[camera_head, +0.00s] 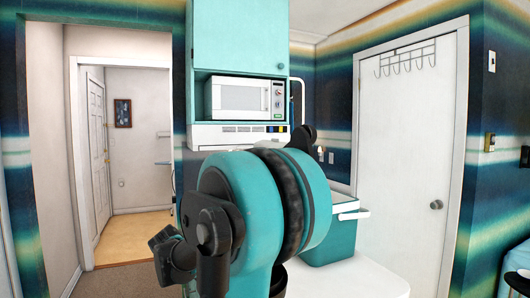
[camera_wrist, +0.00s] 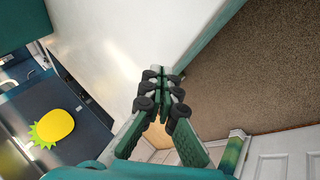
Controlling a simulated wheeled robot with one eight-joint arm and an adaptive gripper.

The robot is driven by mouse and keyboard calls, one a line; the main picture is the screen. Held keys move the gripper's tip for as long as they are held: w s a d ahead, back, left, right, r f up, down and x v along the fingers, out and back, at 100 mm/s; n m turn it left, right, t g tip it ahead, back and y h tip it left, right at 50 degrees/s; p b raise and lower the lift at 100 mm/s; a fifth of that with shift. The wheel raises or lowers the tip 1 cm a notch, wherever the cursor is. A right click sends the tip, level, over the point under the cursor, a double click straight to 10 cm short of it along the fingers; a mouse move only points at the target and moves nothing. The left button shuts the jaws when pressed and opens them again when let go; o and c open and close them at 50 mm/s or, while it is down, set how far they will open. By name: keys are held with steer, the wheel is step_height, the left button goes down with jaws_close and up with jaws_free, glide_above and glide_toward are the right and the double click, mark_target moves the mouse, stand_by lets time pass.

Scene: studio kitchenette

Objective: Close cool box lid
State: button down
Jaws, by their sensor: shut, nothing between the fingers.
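The cool box (camera_head: 330,248) is teal with a white rim and stands on the white counter, right of the middle in the head view. My arm covers its left part, and I cannot tell how its lid stands. A dark teal surface at the upper left of the wrist view may be part of it, but I cannot be sure. My gripper (camera_wrist: 162,80) is shut and empty in the wrist view, in front of the white counter top near its edge. In the head view my arm hides the gripper.
The white counter (camera_head: 350,280) has bare room in front of the cool box. A microwave (camera_head: 240,98) sits in the teal cabinet behind. A yellow pineapple-shaped item (camera_wrist: 52,128) lies on a dark surface. Brown floor (camera_wrist: 260,70) lies beyond the counter edge. A white door (camera_head: 408,150) is at right.

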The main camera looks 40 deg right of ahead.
steer(key=w+d+r+g+h, duration=0.2)
steer(key=d+r+h, duration=0.3)
steer(key=r, duration=0.4)
steer(key=w+d+r+g+h, duration=0.2)
steer(key=d+r+h, duration=0.1)
steer(key=d+r, duration=0.55)
step_height(320, 180, up, 19)
steer(key=w+d+m+g+h, duration=0.1)
steer(key=w+m+g+h, duration=0.1)
steer(key=m+g+h, duration=0.3)
steer(key=s+d+r, duration=0.1)
steer(key=d, duration=0.5)
steer(key=s+d+r+n+h, duration=0.1)
steer(key=s+d+r, duration=0.1)
steer(key=d, duration=0.5)
steer(key=shift+s+r, duration=0.15)
steer(key=shift+r, duration=0.1)
steer(key=shift+d, duration=0.1)
